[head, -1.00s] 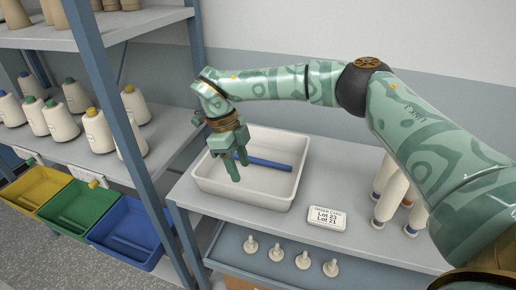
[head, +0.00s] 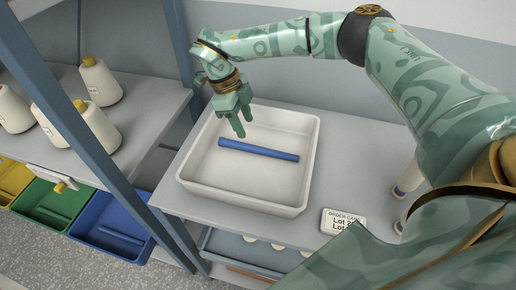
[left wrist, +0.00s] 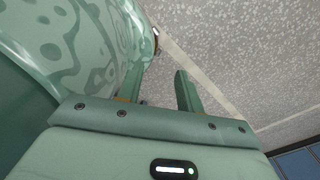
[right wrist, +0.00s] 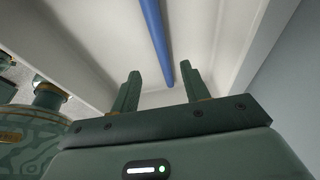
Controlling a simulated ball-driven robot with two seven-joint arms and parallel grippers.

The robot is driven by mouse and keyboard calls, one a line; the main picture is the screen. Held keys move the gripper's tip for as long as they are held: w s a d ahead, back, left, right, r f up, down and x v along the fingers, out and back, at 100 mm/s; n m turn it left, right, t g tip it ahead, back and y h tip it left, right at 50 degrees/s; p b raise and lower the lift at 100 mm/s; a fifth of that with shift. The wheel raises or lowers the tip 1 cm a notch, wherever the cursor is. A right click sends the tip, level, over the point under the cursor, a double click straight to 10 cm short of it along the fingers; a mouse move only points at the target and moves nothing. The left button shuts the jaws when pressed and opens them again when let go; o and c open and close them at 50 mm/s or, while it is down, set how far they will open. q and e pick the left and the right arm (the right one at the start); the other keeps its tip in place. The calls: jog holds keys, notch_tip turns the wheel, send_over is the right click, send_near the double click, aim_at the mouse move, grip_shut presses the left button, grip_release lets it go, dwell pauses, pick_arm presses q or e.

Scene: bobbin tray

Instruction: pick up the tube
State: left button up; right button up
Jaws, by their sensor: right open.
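A slim blue tube (head: 258,149) lies flat in a white tray (head: 240,203), clear of its walls. My right gripper (head: 244,126) is over the tray, just behind the tube's left half in the head view, open and empty. In the right wrist view the tube (right wrist: 157,40) runs away between and beyond the two spread fingers (right wrist: 161,72), apart from them. My left gripper (left wrist: 160,78) shows only in the left wrist view, its fingers apart with nothing between them, over speckled floor.
The tray stands on a grey table (head: 345,150). A blue shelf post (head: 55,85) and shelf with cream cones (head: 101,82) stand left. Below are a green bin (head: 50,210) and a blue bin (head: 108,228) with bars inside.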

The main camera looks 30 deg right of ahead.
aim_at(256, 147)
jog(key=x, duration=0.3)
jog(key=shift+w+d+f, duration=0.1)
jog(key=shift+f, duration=0.05)
jog(key=x, duration=0.3)
jog(key=b+x, duration=0.1)
jog(key=x, duration=0.2)
jog(key=shift+d, duration=0.2)
jog(key=shift+r, duration=0.2)
grip_shut()
